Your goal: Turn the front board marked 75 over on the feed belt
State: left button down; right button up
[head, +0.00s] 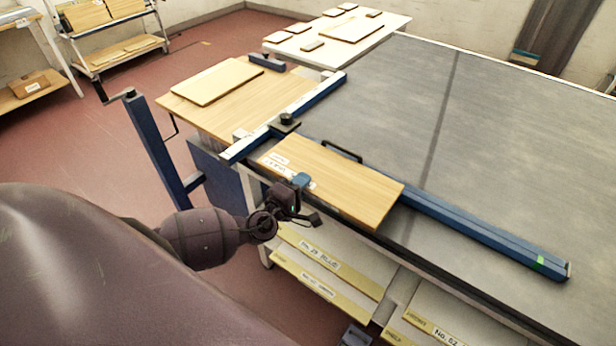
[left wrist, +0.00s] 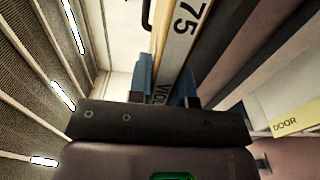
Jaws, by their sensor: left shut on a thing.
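The board marked 75 (head: 340,180) is pale wood with white labels at its left end. It lies across the near edge of the feed belt (head: 400,110), partly over the blue rail; I cannot tell whether it touches them. My left gripper (head: 299,186) is shut on its near long edge, close to the left end, with a blue fingertip on top. My right gripper is not in view.
A blue rail (head: 490,235) runs along the belt's near edge, and a blue and white crossbar (head: 315,100) spans its left end. Another board (head: 217,82) lies on the wooden table beyond. Labelled boards (head: 325,262) sit below the belt. The belt's middle is clear.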

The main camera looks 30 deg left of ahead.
pick_arm(q)
jog(key=shift+s+f+b, duration=0.25)
jog(key=shift+b, duration=0.05)
jog(key=shift+f, duration=0.35)
notch_tip(320, 180, down, 2)
jog(key=b, duration=0.2)
jog(key=shift+w+f+b, duration=0.1)
jog(key=shift+b, duration=0.2)
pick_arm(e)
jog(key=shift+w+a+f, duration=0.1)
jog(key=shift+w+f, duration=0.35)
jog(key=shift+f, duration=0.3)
pick_arm(q)
jog(key=shift+f+b, duration=0.4)
jog(key=shift+f, duration=0.15)
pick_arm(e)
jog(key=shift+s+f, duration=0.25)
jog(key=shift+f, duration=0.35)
pick_arm(q)
jog(key=c, duration=1)
grip_release()
jog(key=shift+o, duration=0.2)
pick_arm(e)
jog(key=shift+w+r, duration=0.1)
